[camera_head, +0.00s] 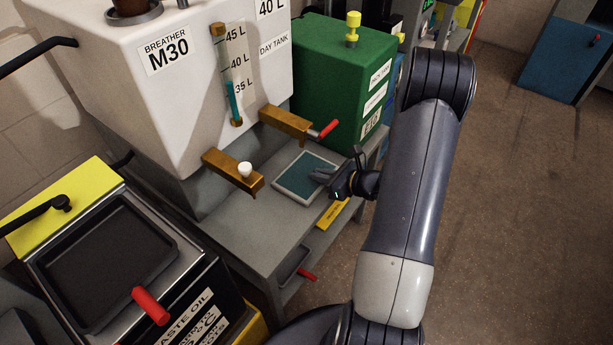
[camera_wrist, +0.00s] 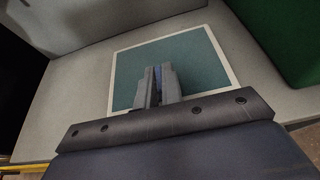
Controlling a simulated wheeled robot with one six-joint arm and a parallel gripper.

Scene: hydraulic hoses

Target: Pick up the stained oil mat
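A flat teal mat with a pale border (camera_head: 293,184) lies on the grey bench, below the white tank's taps. I make out no clear stain on it. It also fills the middle of the wrist view (camera_wrist: 205,62), lying flat. My gripper (camera_head: 318,173) is over the mat's right part in the head view. In the wrist view my gripper's fingers (camera_wrist: 158,68) point across the mat and hide part of its middle and near edge. The fingers are close together with a narrow dark-blue strip between them. I cannot tell whether they touch the mat.
The white day tank (camera_head: 190,90) stands behind the bench, with two brass taps (camera_head: 232,172) jutting out over it. A green tank (camera_head: 335,75) stands behind the mat. A yellow label (camera_head: 332,214) is on the bench's front edge. A black tray (camera_head: 110,262) is at lower left.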

